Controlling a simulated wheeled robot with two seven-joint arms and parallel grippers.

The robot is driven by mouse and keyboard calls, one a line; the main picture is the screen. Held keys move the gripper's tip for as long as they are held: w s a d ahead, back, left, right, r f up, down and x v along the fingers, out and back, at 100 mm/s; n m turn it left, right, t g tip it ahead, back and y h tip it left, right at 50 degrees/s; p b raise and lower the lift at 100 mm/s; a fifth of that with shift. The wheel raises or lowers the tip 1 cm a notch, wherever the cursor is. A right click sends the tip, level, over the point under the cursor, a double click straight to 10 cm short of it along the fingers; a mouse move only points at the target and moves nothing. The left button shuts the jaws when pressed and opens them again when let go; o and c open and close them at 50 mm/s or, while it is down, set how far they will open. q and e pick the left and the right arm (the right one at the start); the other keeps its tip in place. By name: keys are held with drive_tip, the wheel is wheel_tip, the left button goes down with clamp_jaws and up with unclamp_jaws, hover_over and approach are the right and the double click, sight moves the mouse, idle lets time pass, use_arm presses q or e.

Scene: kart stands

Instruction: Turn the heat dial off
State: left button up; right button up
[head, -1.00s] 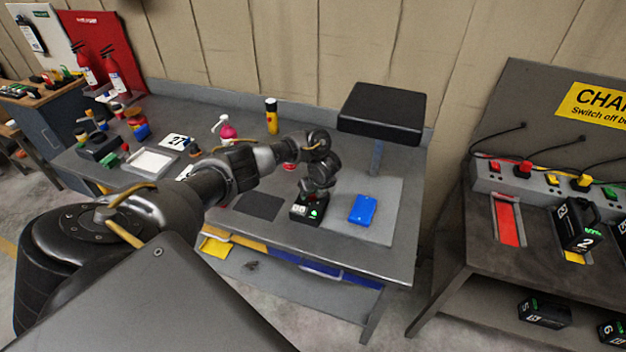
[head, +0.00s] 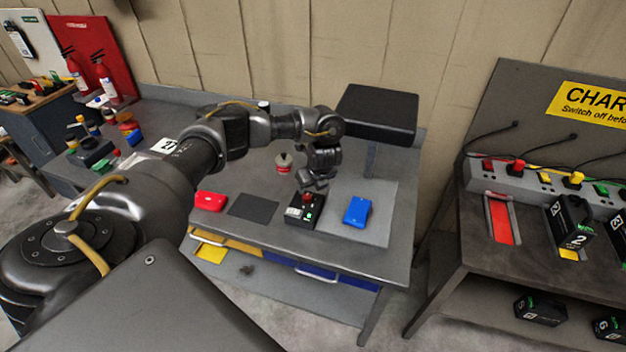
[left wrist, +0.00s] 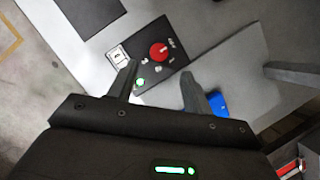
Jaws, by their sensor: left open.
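The heat dial is a red knob (left wrist: 159,51) on a small black control box (head: 293,219). In the head view the red knob (head: 307,197) shows on top of the box, just under my left gripper (head: 314,187). In the left wrist view my left gripper (left wrist: 160,84) is open, its two fingers apart, with nothing between them. The knob lies beyond the fingertips and apart from them. My right gripper is not in view.
A blue block (head: 357,211) lies right of the box, a red one (head: 210,201) to the left beyond a dark mat (head: 254,206). A black-topped stand (head: 377,114) rises behind. A red-and-pale item (head: 284,163) stands behind the box.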

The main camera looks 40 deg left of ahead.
use_arm(q)
drive_tip(key=shift+v, duration=1.45)
drive_tip(key=shift+s, duration=0.15)
